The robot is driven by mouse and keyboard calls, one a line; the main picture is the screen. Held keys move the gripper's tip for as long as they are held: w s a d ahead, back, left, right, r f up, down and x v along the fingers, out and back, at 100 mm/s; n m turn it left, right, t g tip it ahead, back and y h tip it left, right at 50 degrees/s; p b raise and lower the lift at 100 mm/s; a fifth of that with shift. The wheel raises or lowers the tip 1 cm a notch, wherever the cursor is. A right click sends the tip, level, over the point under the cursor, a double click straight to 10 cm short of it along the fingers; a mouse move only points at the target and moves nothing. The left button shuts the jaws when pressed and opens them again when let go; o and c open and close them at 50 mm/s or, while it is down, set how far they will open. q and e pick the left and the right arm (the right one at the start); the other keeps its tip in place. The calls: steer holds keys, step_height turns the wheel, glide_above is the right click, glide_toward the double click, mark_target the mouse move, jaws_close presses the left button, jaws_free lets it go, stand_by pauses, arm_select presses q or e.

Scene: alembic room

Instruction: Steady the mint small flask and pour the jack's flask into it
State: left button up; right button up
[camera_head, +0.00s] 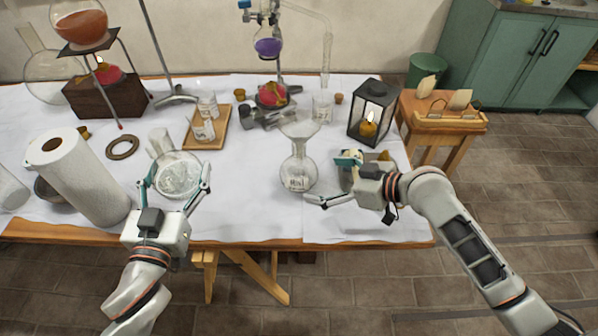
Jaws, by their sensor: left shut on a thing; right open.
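My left gripper (180,185) has its fingers on either side of a round clear glass vessel (178,172) with pale contents, at the front left of the table. A clear flask (298,172) with a round body, tall neck and label stands upright at the table's middle. My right gripper (332,180) is open and empty, just right of that flask. A flask with purple liquid (267,46) is held on a stand at the back. I cannot tell which vessel is the mint small flask or the jack's flask; no mint colour shows clearly on the glass.
A paper towel roll (80,182) stands left of my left gripper. A wooden tray (222,122) holds glass jars. The table's front middle is clear.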

mark_target(302, 176)
steer(key=shift+x, duration=4.05)
steer(key=c, duration=1)
